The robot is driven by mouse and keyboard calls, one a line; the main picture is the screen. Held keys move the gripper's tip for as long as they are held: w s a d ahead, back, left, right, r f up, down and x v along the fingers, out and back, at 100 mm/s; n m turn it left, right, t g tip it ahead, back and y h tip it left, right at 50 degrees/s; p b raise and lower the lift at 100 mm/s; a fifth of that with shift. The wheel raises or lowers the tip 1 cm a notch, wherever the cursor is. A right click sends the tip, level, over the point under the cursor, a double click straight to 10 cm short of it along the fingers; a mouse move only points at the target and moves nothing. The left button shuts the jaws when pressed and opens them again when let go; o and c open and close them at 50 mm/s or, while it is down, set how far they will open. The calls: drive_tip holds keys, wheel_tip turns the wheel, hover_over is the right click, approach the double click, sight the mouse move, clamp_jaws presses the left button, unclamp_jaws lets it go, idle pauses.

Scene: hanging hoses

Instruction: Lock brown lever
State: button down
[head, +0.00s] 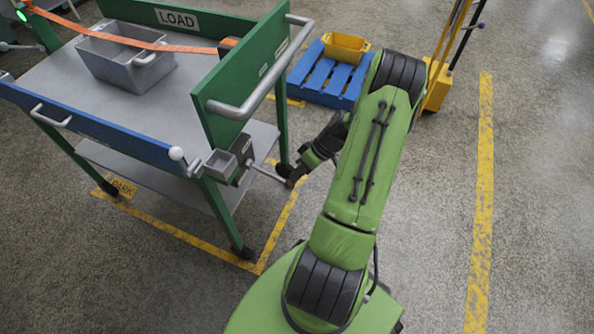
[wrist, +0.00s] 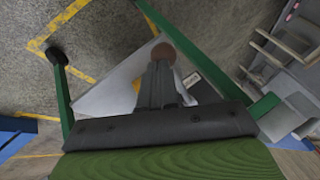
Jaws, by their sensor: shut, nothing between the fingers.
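The brown lever has a round brown knob (head: 290,183) at the end of a thin grey rod that sticks out to the right from a grey box (head: 222,163) on the cart's near corner. In the wrist view the brown knob (wrist: 163,53) is just beyond my fingertips. My gripper (wrist: 160,68) is shut and empty, its fingers together. I cannot tell whether the fingers touch the knob.
The green-framed cart (head: 252,80) carries a grey bin (head: 125,70) and an orange strap (head: 150,43). A push handle (head: 262,88) juts out above the lever. A blue pallet (head: 325,85) with a yellow bin (head: 346,47) stands behind. Floor to the right is clear.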

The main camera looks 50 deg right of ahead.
drive_tip(key=shift+w+f+b, duration=0.2)
drive_tip(key=shift+f+b, duration=1.05)
drive_tip(key=shift+f, duration=0.8)
drive_tip(key=shift+r, duration=0.1)
